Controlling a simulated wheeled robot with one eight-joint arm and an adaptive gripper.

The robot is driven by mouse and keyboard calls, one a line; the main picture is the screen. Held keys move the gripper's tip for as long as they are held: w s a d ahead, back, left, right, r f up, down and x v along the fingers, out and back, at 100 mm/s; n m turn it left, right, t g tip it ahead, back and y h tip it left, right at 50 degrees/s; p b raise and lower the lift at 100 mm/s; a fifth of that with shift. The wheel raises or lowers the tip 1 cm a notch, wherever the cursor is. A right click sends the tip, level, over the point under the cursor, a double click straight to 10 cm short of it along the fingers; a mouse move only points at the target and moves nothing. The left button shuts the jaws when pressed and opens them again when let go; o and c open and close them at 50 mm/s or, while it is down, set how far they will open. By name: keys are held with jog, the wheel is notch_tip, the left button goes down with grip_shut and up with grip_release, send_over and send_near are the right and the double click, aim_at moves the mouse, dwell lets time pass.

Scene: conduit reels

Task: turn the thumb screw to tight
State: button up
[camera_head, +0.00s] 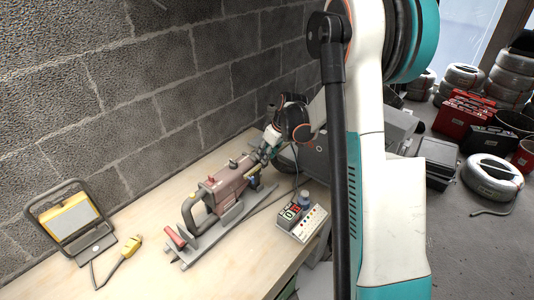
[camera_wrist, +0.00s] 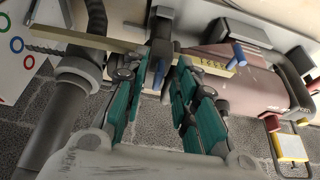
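A dull pink drill-like tool (camera_head: 222,188) with a grey loop handle lies on the workbench in the head view; its body also shows in the wrist view (camera_wrist: 230,82). A yellow marked bar (camera_wrist: 205,64) runs along it through a dark grey clamp (camera_wrist: 161,24). A narrow grey-blue piece (camera_wrist: 161,58) under the clamp looks like the thumb screw; its tightness cannot be read. My gripper (camera_wrist: 165,66) has its teal-padded fingers apart, on either side of that piece, with gaps visible. In the head view my gripper (camera_head: 266,146) is at the tool's far end, small and partly hidden.
A work lamp (camera_head: 70,219) and a yellow plug (camera_head: 131,246) lie on the left of the bench (camera_head: 150,278). A block wall stands close behind.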

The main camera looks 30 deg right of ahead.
grip_shut()
jog(key=shift+w+a+m+g+h+b, duration=0.1)
jog(key=shift+a+m+g+h+b, duration=0.55)
jog(key=shift+m, duration=1.8)
jog(key=shift+w+a+m+t+h+b, duration=0.15)
jog(key=shift+m+h+b, duration=0.25)
jog(key=shift+m+h, duration=1.45)
jog(key=shift+w+a+m+g+h+b, duration=0.1)
jog(key=shift+a+m+g+h+b, duration=0.3)
jog(key=shift+m, duration=2.7)
jog(key=shift+d+y, duration=0.1)
jog(key=shift+y, duration=0.2)
jog(key=shift+o, duration=0.6)
grip_release()
